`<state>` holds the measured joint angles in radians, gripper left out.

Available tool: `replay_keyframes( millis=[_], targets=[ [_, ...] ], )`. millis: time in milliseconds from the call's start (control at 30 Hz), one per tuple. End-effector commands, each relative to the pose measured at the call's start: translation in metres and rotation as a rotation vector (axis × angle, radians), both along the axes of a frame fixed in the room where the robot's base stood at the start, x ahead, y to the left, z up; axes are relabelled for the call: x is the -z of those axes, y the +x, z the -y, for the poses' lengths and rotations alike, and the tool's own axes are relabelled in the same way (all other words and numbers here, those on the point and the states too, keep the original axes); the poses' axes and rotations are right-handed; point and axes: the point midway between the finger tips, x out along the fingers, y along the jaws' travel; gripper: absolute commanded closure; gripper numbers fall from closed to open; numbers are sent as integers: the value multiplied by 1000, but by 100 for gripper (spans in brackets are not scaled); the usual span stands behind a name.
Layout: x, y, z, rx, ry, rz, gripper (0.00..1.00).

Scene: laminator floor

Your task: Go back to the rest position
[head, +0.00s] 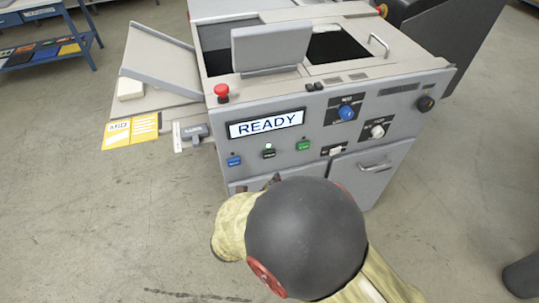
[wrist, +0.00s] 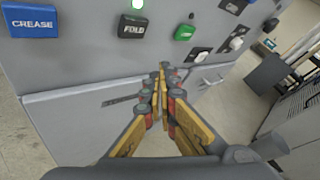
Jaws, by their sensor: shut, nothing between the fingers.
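My gripper (wrist: 163,72) shows in the wrist view with its fingers together and nothing between them. It points at the front of the grey machine, just below the FOLD button (wrist: 134,26). In the head view my own arm hides most of the gripper; only a dark tip (head: 273,181) shows in front of the machine's lower front. The machine (head: 270,91) has a display (head: 266,124) that reads READY. I cannot tell whether the fingertips touch the panel.
The front panel carries a blue CREASE button (wrist: 30,20), a green button (head: 303,145), a blue knob (head: 346,112) and a red stop button (head: 221,91). A door handle (head: 375,167) sticks out at lower right. A blue shelf (head: 50,50) stands at far left. The left floor is open.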

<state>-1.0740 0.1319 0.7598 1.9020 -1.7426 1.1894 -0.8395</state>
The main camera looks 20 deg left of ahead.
Motion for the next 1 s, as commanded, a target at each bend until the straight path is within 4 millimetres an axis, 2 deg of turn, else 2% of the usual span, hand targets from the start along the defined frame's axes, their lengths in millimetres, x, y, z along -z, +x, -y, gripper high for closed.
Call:
replay_keyframes(
  millis=[433, 567, 700, 767, 867, 1000],
  targets=[
    [0, 0, 0, 2, 7, 2, 100],
    [5, -2, 3, 38, 84, 0, 100],
    [30, -26, 44, 241, 232, -52, 100],
    [35, -41, 63, 353, 315, -67, 100],
    [30, -65, 96, 575, 485, -73, 100],
    [10, -99, 145, 961, 777, -45, 100]
  ],
)
